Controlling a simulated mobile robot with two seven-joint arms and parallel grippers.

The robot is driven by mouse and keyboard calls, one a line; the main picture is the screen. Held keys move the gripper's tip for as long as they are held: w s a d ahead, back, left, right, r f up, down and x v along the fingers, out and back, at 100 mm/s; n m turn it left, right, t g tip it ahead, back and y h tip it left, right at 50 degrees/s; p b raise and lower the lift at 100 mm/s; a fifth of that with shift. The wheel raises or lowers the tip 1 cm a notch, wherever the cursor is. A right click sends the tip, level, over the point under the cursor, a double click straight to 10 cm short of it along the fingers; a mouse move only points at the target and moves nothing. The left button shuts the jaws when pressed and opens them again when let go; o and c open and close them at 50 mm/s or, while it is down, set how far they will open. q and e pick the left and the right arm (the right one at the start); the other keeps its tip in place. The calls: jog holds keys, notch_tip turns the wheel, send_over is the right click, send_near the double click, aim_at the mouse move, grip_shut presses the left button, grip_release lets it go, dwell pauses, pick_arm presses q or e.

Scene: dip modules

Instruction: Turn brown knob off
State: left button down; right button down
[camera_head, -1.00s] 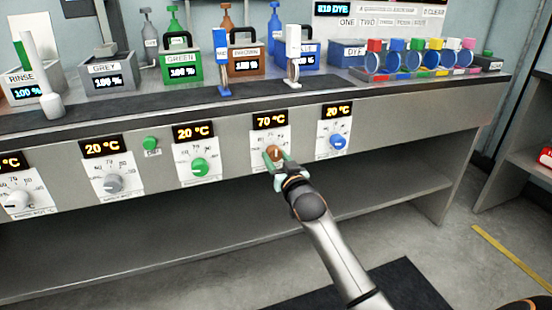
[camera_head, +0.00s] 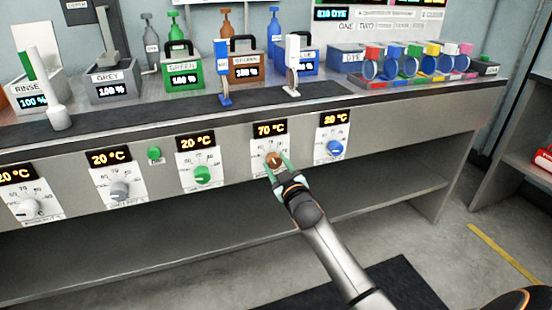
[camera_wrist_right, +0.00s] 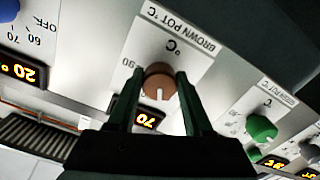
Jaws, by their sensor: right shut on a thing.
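The brown knob (camera_head: 273,159) sits on a white dial plate on the bench's front panel, under a display (camera_head: 270,128) that reads 70 °C. My right gripper (camera_head: 276,165) is at the knob, with its green fingers on either side of it. In the right wrist view the brown knob (camera_wrist_right: 160,82) lies between the two fingertips (camera_wrist_right: 158,84), and the jaws are shut on it. The knob's white pointer line is visible there. The plate reads "BROWN POT °C" (camera_wrist_right: 182,32). My left gripper is not in view.
The blue knob (camera_head: 334,148) is to the right and the green knob (camera_head: 202,175) to the left on the same panel. A grey knob (camera_head: 119,190) and a white knob (camera_head: 28,209) are further left. Dye pots, including the brown pot (camera_head: 247,67), stand on the bench top. An open shelf is below.

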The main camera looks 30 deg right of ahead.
jog(key=n+p, duration=0.2)
jog(key=n, duration=0.2)
jog(key=shift+d+r+n, duration=0.1)
jog(key=shift+n, duration=0.3)
jog(key=n, duration=0.3)
jog(key=shift+n+p, duration=0.35)
jog(key=shift+n, duration=0.35)
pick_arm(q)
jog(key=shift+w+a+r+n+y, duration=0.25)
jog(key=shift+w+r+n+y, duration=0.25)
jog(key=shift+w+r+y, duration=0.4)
pick_arm(e)
jog(key=shift+n, duration=0.8)
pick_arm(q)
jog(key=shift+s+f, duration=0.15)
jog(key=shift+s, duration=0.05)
pick_arm(e)
jog(key=shift+c, duration=1.5)
grip_release()
jog(key=shift+s, duration=0.15)
